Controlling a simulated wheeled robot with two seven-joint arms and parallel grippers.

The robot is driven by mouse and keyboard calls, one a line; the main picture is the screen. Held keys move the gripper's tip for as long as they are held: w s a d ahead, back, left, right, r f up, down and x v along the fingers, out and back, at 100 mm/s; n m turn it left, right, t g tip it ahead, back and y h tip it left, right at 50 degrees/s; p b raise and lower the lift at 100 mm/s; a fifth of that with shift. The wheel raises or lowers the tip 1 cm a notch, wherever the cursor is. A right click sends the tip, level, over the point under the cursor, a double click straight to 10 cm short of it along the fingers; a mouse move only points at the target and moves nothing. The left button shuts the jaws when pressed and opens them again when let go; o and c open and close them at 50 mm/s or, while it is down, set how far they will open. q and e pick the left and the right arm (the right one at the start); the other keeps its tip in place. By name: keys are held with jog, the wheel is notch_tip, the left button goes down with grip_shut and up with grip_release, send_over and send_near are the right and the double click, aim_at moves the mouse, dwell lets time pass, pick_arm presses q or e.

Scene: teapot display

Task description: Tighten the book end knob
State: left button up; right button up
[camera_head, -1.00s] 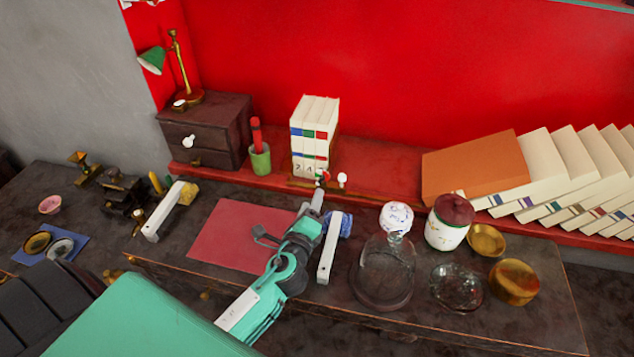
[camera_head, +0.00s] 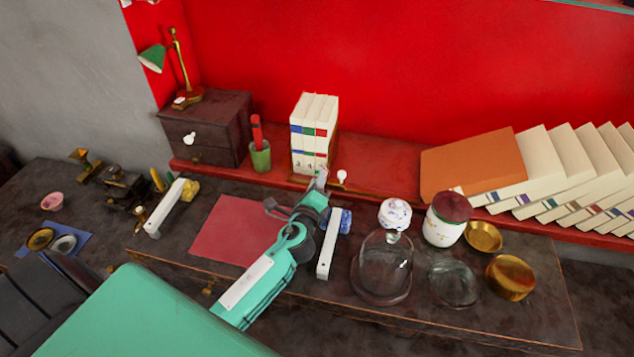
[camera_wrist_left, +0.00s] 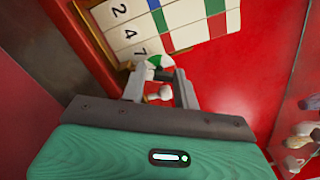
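Upright white books (camera_head: 314,130) stand on the red ledge in a brass-coloured book end (camera_head: 300,179). A white knob (camera_head: 342,177) stands at its front right. In the left wrist view, a small round green and white part (camera_wrist_left: 155,61) sits at the foot of the books, just beyond my fingertips. A white knob (camera_wrist_left: 165,92) shows between the fingers. My left gripper (camera_head: 320,177) is at the front of the book end, and it also shows in the left wrist view (camera_wrist_left: 160,78) with its fingers apart. Whether they touch anything is unclear. My right gripper is out of view.
A green pot (camera_head: 260,157) and a dark drawer box (camera_head: 205,130) stand left of the books. Orange (camera_head: 475,165) and white leaning books fill the ledge to the right. A glass dome (camera_head: 382,270) and lidded jar (camera_head: 447,219) stand on the desk right of my arm.

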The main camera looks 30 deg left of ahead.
pick_arm(q)
jog(key=shift+c, duration=1)
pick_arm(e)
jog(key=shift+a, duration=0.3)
pick_arm(q)
jog(key=shift+m, duration=0.3)
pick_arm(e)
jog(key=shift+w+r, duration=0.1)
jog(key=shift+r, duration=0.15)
pick_arm(q)
jog(key=shift+m+p, duration=0.3)
jog(key=shift+p, duration=0.1)
jog(key=m+p, duration=0.1)
jog(key=m, duration=0.1)
jog(key=m+p, duration=0.2)
jog(key=m, duration=0.1)
jog(key=shift+d+r+m+p, duration=0.1)
jog(key=shift+r+m+p, duration=0.1)
jog(key=shift+m+p, duration=0.1)
jog(key=shift+f+m+p, duration=0.1)
jog(key=shift+m+p, duration=1.05)
jog(key=shift+m, duration=0.85)
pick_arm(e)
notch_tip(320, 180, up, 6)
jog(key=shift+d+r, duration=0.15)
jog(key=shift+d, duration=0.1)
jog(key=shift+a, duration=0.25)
